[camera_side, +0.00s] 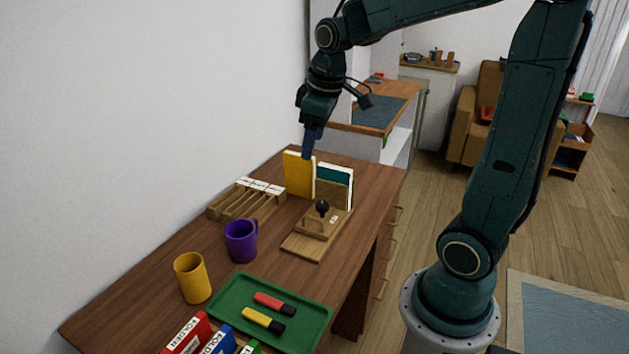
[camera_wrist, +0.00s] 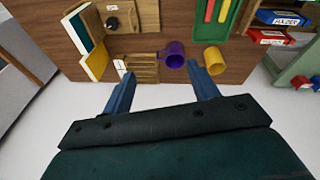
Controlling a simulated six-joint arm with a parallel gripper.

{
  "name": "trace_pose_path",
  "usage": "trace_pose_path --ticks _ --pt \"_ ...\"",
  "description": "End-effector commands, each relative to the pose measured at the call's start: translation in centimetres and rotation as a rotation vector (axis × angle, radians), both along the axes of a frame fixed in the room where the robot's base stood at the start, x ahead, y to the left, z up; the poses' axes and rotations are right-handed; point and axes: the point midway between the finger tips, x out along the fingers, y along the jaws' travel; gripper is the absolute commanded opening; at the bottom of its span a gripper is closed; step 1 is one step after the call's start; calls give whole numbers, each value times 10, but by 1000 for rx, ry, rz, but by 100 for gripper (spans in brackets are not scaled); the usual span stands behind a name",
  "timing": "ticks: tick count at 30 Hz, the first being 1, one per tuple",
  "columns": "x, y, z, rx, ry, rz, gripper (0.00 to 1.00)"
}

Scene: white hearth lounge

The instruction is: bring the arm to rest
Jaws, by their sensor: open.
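My gripper (camera_side: 308,146) hangs over the far part of the desk, pointing down, just above or behind the yellow book (camera_side: 298,175). In the wrist view the two blue fingers of my gripper (camera_wrist: 166,84) are wide apart with nothing between them. Whether a fingertip touches the yellow book cannot be told from the side view.
A slotted wooden rack (camera_side: 236,205), a purple mug (camera_side: 241,242) and a yellow mug (camera_side: 192,278) stand on the desk (camera_side: 150,270). A green tray (camera_side: 300,334) holds a red and a yellow marker. Folders stand at the near end. A white wall borders the left side.

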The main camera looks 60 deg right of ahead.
Motion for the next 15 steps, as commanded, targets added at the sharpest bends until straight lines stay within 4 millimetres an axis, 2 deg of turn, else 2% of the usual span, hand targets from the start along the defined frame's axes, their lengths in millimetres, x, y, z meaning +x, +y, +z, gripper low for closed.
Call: trace_pose_path --ticks 6,15 --pt "-34 37 18 16 -72 -37 59" --pt "-84 76 26 61 -164 -94 59"
